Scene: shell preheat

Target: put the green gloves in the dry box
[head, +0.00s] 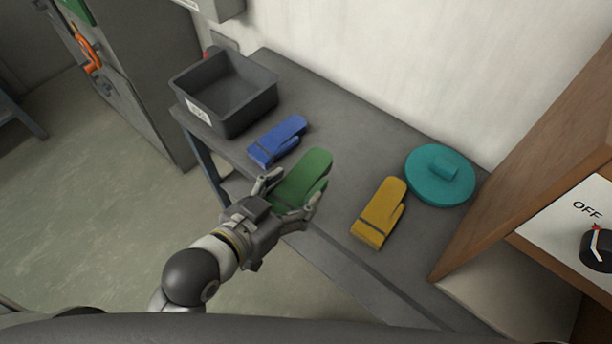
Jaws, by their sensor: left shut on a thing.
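The green gloves (304,177) show as a mitten shape in the middle of the grey table. My left gripper (289,198) is shut on them at their near, cuff end, with one finger on each side. I cannot tell whether they are lifted or still touch the table. A dark grey open box (222,94) with a white label stands at the table's far left corner; its label is too small to read, and it looks empty. My right gripper is not in view.
Blue gloves (277,141) lie between the box and the green gloves. Yellow gloves (379,212) and a teal round lid (439,175) lie to the right. A wooden cabinet (530,150) with a dial marked OFF stands at the right. A wall runs behind the table.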

